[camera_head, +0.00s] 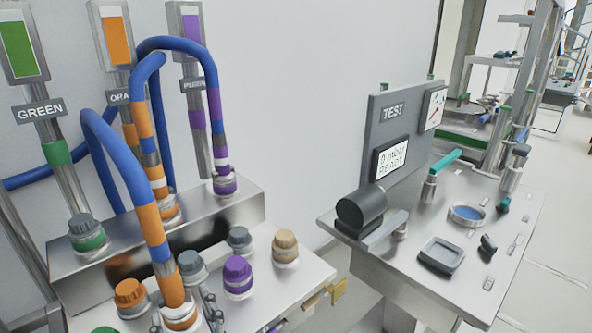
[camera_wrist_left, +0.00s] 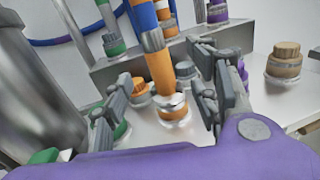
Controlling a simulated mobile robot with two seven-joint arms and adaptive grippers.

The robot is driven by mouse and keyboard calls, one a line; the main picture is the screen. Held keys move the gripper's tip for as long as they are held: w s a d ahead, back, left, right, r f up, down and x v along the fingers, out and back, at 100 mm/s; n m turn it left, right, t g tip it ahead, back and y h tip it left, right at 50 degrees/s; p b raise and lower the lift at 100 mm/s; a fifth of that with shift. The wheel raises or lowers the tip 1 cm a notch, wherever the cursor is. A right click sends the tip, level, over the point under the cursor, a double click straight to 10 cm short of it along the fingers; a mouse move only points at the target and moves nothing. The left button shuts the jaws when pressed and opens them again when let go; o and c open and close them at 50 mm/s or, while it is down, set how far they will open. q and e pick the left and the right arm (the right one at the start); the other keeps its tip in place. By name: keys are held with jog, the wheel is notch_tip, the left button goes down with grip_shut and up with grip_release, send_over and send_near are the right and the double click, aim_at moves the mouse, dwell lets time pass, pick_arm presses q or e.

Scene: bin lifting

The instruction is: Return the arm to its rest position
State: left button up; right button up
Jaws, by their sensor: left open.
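My left gripper (camera_head: 183,314) is low in the head view, with its fingers on either side of the lower end of a blue hose with orange bands (camera_head: 157,236). In the left wrist view the open fingers (camera_wrist_left: 166,108) stand apart, with the orange hose end (camera_wrist_left: 160,70) and its metal collar between them. The collar sits on the front metal panel. I cannot tell whether a finger touches it. My right gripper is in neither view.
Capped ports surround the hose end: orange (camera_head: 131,294), grey (camera_head: 191,266), purple (camera_head: 238,277) and tan (camera_head: 285,245). A second hose (camera_head: 214,110) arches to the purple rear port. A test bench (camera_head: 490,225) stands right, across a gap.

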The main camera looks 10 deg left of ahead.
pick_arm(q)
jog(key=w+d+r+m+t+h, duration=0.35)
jog(key=d+m+t+h, duration=0.45)
jog(key=m, duration=0.9)
jog(key=s+d+f+m+g+h+p, duration=0.1)
jog(key=s+d+f+m+g+h, duration=0.2)
jog(key=f+m, duration=0.5)
jog(key=d+f+m+g+h+p, duration=0.15)
jog(key=d+f+m+h, duration=0.25)
jog(key=f+m, duration=0.5)
jog(key=s+a+f+m+g+y+p, duration=0.1)
jog(key=s+a+f+m+g, duration=0.3)
jog(key=s+f, duration=0.5)
jog(key=s+a+f+m+g+y+p, duration=0.1)
jog(key=s+a+f+m+g, duration=0.4)
jog(key=s, duration=0.6)
notch_tip(320, 180, down, 4)
jog(key=shift+s+a+r+y, duration=0.15)
jog(key=shift+a+y, duration=0.45)
jog(key=shift+a, duration=0.6)
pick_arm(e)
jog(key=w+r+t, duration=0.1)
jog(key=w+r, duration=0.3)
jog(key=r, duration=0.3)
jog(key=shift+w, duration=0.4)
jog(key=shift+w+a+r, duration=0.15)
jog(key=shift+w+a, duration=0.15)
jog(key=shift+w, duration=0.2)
